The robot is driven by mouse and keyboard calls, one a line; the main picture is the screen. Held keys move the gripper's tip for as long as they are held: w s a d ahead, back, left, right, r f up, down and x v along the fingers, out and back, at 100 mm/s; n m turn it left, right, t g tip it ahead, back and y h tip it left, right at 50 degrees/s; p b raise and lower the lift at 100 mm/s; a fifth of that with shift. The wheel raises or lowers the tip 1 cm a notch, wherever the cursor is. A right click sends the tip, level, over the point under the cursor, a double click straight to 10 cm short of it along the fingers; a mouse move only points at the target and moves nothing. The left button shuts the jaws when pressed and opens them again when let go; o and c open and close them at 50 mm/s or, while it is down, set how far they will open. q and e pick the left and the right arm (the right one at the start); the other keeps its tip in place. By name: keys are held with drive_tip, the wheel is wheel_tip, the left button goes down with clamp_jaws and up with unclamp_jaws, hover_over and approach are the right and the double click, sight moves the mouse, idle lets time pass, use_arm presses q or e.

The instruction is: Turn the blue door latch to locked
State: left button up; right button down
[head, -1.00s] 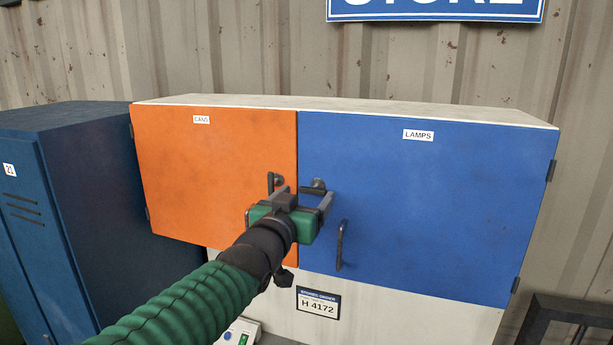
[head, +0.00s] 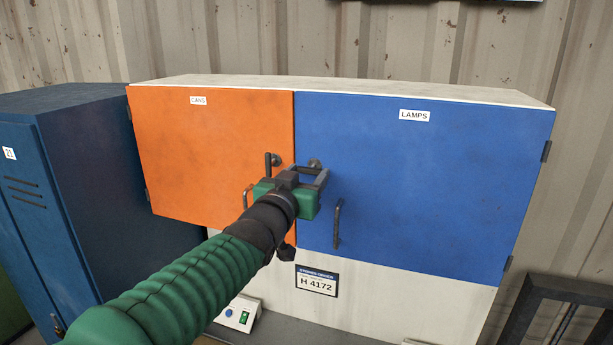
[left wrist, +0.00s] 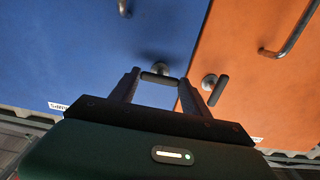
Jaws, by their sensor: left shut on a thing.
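The blue door (head: 430,185), labelled LAMPS, is closed, with its dark latch (head: 314,163) near the upper left edge. My left gripper (head: 311,176) is at this latch, mostly covering it in the head view. In the left wrist view the fingers (left wrist: 157,80) are shut on the latch's short bar (left wrist: 159,77), which lies crosswise between the fingertips. The blue door (left wrist: 90,45) fills the left of that view. My right gripper is not in view.
The orange door (head: 210,150), labelled CANS, is beside the blue one. Its own latch (head: 274,160) stands close left of my gripper. Bar handles hang on the orange door (head: 247,197) and blue door (head: 337,223). A dark blue locker (head: 110,190) stands left.

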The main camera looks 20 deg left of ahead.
use_arm(q)
drive_tip(key=shift+f, duration=0.15)
drive_tip(key=m+b, duration=0.6)
drive_tip(key=m, duration=1.1)
drive_tip(key=shift+f, duration=0.1)
drive_tip(key=shift+m, duration=0.3)
idle(0.3)
drive_tip(key=o, duration=1.3)
drive_tip(key=shift+o, duration=0.4)
drive_tip(key=shift+w, duration=0.2)
